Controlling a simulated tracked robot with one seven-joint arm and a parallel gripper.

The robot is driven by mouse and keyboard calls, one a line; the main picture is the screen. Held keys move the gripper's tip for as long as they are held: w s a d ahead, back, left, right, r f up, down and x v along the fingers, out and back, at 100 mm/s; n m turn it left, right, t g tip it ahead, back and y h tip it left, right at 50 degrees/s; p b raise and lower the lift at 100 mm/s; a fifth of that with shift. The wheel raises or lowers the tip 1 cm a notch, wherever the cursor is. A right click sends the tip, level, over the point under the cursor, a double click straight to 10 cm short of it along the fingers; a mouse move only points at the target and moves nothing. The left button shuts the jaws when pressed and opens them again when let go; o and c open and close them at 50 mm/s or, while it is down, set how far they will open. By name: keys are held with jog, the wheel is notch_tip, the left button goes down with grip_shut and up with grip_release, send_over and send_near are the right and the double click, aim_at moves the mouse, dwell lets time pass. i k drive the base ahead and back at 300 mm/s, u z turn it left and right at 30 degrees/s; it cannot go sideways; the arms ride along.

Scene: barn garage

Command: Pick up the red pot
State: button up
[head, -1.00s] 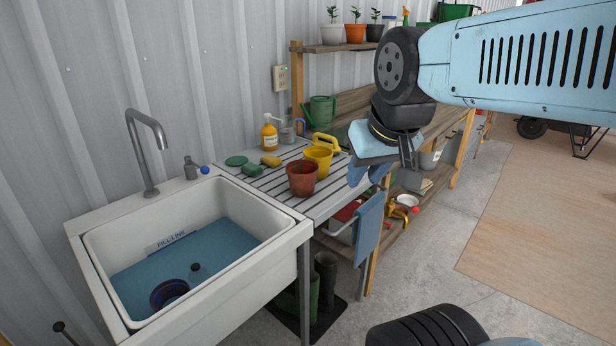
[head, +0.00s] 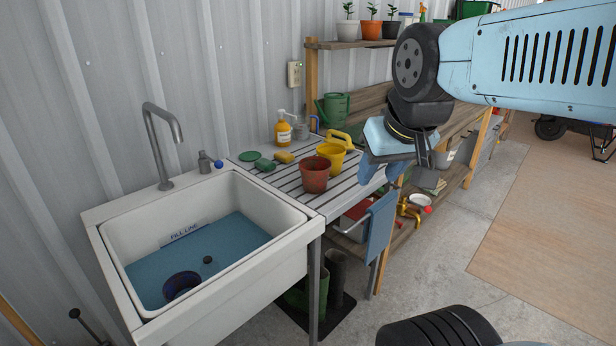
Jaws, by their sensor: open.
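The red pot (head: 314,176) stands upright on the slatted drainboard (head: 291,196) beside the sink, near its right front part. A yellow pot or small watering can (head: 331,157) stands just behind it to the right. My gripper (head: 378,177) hangs at the end of my arm to the right of the red pot, apart from it in the picture. It is open, with nothing seen between its fingers. My wrist and the blue hand body partly hide the fingers.
A white sink (head: 109,267) with blue water and a tall tap (head: 161,140) lies left. A soap bottle (head: 283,128), green scrubber (head: 264,164) and yellow sponge (head: 284,157) sit behind the pot. A blue towel (head: 379,233) hangs in front. Floor is clear at right.

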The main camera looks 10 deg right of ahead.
aim_at(316, 177)
jog(key=z, duration=1.7)
jog(key=i, duration=0.1)
jog(key=u, duration=3.2)
jog(key=k, duration=1.15)
jog(key=z, duration=1)
jog(key=i, duration=1.65)
jog(key=z, duration=0.05)
